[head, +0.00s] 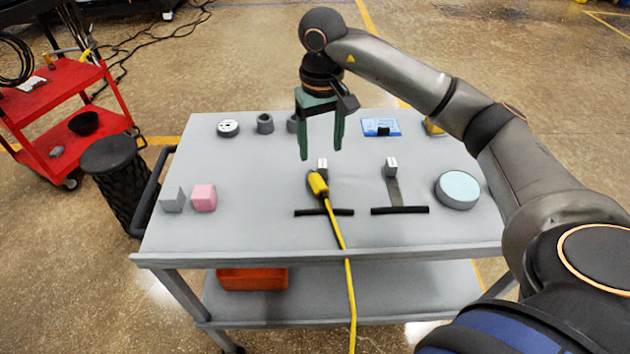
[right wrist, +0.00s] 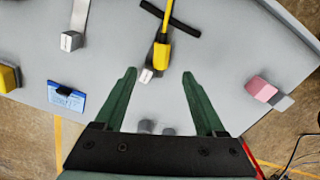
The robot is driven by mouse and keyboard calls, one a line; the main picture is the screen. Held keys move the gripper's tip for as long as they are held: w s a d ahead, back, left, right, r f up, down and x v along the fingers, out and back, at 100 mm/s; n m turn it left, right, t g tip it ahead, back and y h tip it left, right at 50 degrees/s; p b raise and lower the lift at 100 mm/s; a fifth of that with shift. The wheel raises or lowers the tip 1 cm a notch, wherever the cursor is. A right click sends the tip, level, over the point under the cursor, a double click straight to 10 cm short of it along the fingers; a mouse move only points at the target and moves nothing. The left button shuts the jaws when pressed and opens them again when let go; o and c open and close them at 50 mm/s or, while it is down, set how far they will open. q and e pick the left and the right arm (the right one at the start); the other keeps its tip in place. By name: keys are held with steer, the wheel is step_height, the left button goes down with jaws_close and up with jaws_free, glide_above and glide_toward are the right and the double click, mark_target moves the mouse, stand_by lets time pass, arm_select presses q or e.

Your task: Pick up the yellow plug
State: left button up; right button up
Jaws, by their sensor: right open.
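The yellow plug (head: 318,184) lies on the grey cart top near its middle, with a yellow cable running from it over the front edge. A small grey-white block (head: 322,164) sits at its far end. In the right wrist view the plug (right wrist: 161,55) shows ahead of the fingers, a little toward the top. My right gripper (head: 321,150) is above the table, pointing down, fingers apart and empty. In the right wrist view, my right gripper (right wrist: 159,75) has its green fingers spread to either side, and nothing is between them at contact. My left gripper does not show.
A second grey-white block (head: 391,167) with a strap is right of the plug. Black strips (head: 400,210) lie in front. A pale blue disc (head: 458,190), pink cube (head: 204,198), grey cube (head: 173,199) and blue card (head: 381,127) stand around. A red cart (head: 60,110) is left.

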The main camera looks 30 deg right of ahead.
glide_above(318, 181)
steer(key=f, duration=0.5)
steer(key=shift+s+f, duration=0.1)
steer(key=shift+s, duration=0.25)
steer(key=shift+w+f+p, duration=0.15)
steer(key=shift+f+p, duration=0.1)
steer(key=shift+f, duration=1.1)
steer(key=shift+w+f+p, duration=0.15)
steer(key=shift+f+p, duration=0.1)
steer(key=shift+f, duration=1.1)
steer(key=shift+c, duration=0.3)
jaws_close()
